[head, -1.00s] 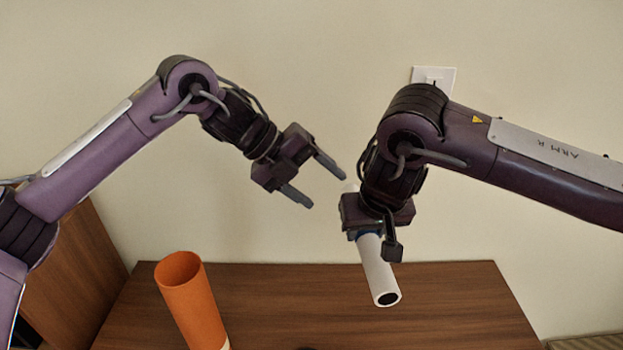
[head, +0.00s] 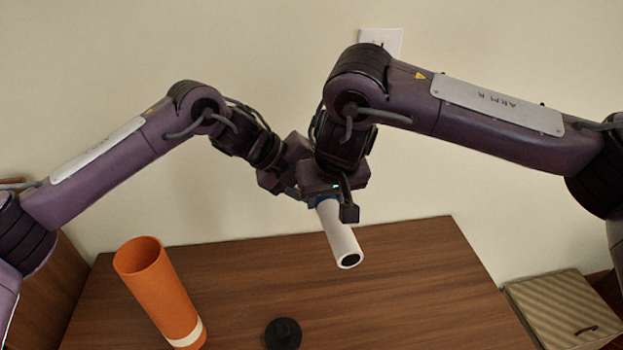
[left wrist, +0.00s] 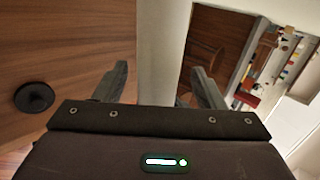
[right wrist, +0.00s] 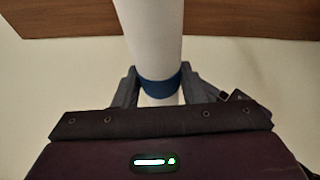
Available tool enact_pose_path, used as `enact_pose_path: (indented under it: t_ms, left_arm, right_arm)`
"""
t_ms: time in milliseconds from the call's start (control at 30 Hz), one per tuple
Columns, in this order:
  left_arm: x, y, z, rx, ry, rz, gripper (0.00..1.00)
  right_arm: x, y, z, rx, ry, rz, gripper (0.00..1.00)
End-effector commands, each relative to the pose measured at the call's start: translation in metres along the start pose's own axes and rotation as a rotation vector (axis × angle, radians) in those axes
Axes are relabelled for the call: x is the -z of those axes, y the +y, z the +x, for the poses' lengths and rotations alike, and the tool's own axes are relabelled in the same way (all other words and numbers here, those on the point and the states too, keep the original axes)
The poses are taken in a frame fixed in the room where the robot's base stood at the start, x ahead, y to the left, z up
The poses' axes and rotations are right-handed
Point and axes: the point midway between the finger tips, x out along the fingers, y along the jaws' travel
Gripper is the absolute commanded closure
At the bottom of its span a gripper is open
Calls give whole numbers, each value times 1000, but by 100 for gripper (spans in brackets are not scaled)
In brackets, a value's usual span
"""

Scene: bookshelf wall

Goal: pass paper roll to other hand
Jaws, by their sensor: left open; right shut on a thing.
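The paper roll, a white tube (head: 342,238) with a blue band, hangs tilted below my right gripper (head: 331,205) in the head view, its dark open end toward me. In the right wrist view the paper roll (right wrist: 152,35) stands between the fingers, blue band at the grip. My right gripper is shut on it. My left gripper (head: 294,188) is close beside and partly behind the right one, its fingertips partly hidden. In the left wrist view its fingers (left wrist: 158,68) are apart.
An orange cylinder (head: 155,285) with a pale base band stands on the wooden desk (head: 410,275) at left. A round black object (head: 283,333) lies near the front middle. A woven box (head: 565,310) is at lower right. The desk's right half is clear.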

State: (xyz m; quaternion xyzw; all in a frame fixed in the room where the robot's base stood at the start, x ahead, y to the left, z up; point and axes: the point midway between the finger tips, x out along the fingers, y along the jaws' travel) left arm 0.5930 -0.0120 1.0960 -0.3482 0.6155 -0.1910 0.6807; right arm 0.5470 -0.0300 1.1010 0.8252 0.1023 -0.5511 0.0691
Motion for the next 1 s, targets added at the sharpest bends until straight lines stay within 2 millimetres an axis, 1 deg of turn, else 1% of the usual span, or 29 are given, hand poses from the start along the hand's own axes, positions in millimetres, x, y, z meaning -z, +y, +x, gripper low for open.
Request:
enact_pose_path:
  t_ms: [67,433,467,633,900,1000]
  left_arm:
    - [0,0,0,0,0,0,38]
    - [0,-1,-1,2,0,0,86]
    - [0,-1,-1,3,0,1,87]
    - [0,-1,-1,2,0,1,87]
    - [0,0,-1,1,0,0,87]
    - [0,0,-1,1,0,0,87]
  right_arm:
    - [0,0,0,0,1,0,87]
    - [0,0,0,1,0,0,87]
    - [0,0,0,1,0,0,60]
    - [0,0,0,0,0,0,37]
    - [0,0,0,0,0,0,37]
    - [1,0,-6,0,3,-1,37]
